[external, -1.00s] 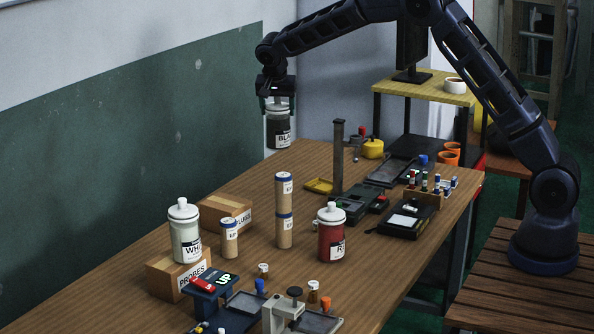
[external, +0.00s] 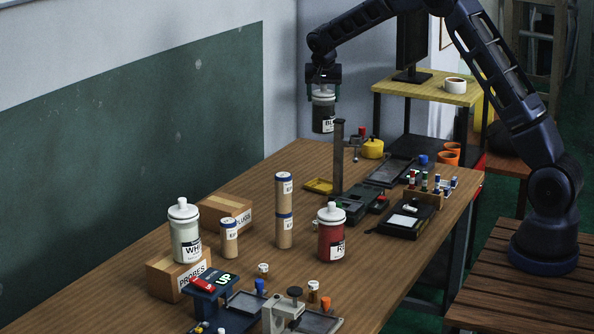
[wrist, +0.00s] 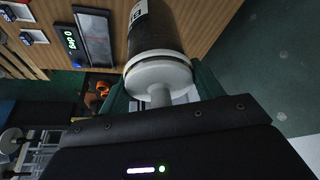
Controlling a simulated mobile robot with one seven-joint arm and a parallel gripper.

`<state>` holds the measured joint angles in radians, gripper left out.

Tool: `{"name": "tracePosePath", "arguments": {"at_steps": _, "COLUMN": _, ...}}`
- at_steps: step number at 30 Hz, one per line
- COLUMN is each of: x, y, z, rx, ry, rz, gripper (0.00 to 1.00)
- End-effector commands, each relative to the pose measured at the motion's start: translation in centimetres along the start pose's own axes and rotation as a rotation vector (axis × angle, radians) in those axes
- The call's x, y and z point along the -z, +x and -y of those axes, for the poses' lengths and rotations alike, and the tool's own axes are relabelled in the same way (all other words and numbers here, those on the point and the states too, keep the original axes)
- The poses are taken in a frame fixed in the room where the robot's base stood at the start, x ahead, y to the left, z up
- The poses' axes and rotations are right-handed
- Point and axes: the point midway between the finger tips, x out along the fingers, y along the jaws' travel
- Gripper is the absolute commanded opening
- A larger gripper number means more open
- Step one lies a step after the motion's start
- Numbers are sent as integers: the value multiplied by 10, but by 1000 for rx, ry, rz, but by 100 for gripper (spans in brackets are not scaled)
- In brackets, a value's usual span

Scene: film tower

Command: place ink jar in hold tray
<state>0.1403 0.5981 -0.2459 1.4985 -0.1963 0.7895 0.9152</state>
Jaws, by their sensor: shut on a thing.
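The ink jar (external: 324,117) is dark, with a white lid and a label starting "BL". It hangs upright in my gripper (external: 323,88), well above the far end of the wooden table. In the wrist view the jar (wrist: 157,38) has its pale lid and knob toward my gripper (wrist: 160,95), whose fingers are shut on it. Several trays lie on the table: a shallow dark tray (external: 388,173) at the far right and a small yellow tray (external: 318,186) nearer the middle. I cannot tell which is the hold tray.
A dark upright post (external: 338,158) stands just below the jar. A white jar (external: 185,238) is on a box (external: 165,278), and a red jar (external: 331,240) and stacked tubes (external: 284,210) stand mid-table. A yellow pot (external: 373,149) is beyond the post.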

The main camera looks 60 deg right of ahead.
Motion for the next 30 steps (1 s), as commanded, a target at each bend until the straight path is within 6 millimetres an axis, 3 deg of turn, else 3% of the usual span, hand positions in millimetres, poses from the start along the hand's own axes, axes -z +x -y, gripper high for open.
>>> {"name": "tracePosePath", "arguments": {"at_steps": 15, "x": -42, "y": 100, "z": 0, "rx": -2, "ry": 0, "rz": 1, "gripper": 12}}
{"name": "tracePosePath", "arguments": {"at_steps": 30, "x": -58, "y": 140, "z": 0, "rx": -1, "ry": 0, "rz": 0, "gripper": 12}}
